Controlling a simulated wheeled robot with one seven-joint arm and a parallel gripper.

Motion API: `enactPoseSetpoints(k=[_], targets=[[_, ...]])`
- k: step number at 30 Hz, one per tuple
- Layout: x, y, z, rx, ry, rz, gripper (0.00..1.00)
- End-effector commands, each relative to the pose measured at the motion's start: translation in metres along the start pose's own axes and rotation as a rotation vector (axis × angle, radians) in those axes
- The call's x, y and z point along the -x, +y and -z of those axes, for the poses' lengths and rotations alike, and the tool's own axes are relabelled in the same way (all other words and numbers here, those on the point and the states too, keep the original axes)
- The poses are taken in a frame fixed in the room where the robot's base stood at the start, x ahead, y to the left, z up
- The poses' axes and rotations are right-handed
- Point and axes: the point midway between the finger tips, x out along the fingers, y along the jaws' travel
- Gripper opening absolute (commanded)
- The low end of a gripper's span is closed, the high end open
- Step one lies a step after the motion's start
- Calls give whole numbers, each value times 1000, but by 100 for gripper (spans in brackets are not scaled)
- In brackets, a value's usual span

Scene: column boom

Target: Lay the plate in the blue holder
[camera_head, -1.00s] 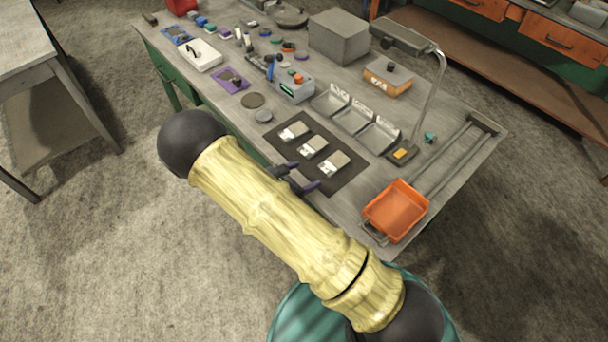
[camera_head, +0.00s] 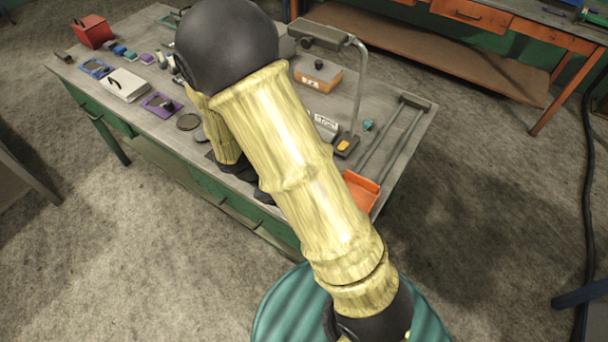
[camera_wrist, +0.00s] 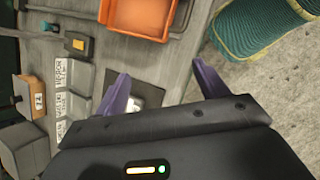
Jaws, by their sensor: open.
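The blue holder (camera_head: 96,68) lies flat near the far left end of the bench, with something dark and grey in its middle. A purple holder (camera_head: 160,104) lies nearer. In the wrist view a pale metallic plate (camera_wrist: 150,92) shows on the dark mat (camera_wrist: 112,78), between my fingers and partly hidden by the gripper body; I cannot tell if it is the task's plate. My gripper (camera_wrist: 163,78) is open, its purple fingers apart and nothing held.
An orange tray (camera_head: 361,190) sits at the bench's near right corner. A lamp with a bent metal post (camera_head: 359,90) and an orange-and-grey box (camera_head: 317,74) stand farther back. A white box (camera_head: 127,84) lies between the blue and purple holders.

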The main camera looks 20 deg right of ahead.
Motion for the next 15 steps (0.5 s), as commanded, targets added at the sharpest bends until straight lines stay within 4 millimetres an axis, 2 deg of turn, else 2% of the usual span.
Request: enactPoseSetpoints(k=[1, 3, 8, 15], targets=[[7, -2, -12, -99, 51, 48, 72], [16, -6, -24, -233, 121, 112, 72], [39, -13, -49, -544, 279, 234, 72], [70, -12, -83, -975, 487, 342, 72]])
